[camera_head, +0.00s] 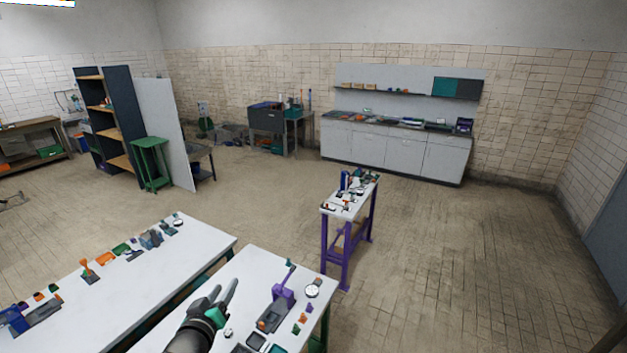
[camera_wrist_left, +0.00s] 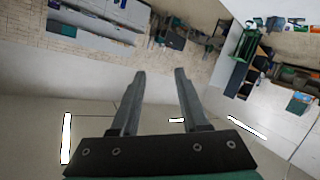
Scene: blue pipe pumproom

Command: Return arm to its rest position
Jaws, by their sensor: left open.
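My left gripper (camera_head: 227,285) is at the bottom centre of the head view, over the near white table (camera_head: 262,262). Its two grey fingers are apart, with nothing between them, and point up and slightly right in the picture. In the left wrist view the same open fingers (camera_wrist_left: 160,72) are empty against the upside-down room, with ceiling lights below them. My right gripper is in neither view.
A purple press-like device (camera_head: 283,291) and a round white gauge (camera_head: 312,290) stand on the table right of the gripper. Another white table (camera_head: 150,275) with small parts lies left. A purple-legged stand (camera_head: 348,205) is beyond. Open floor (camera_head: 450,250) lies right.

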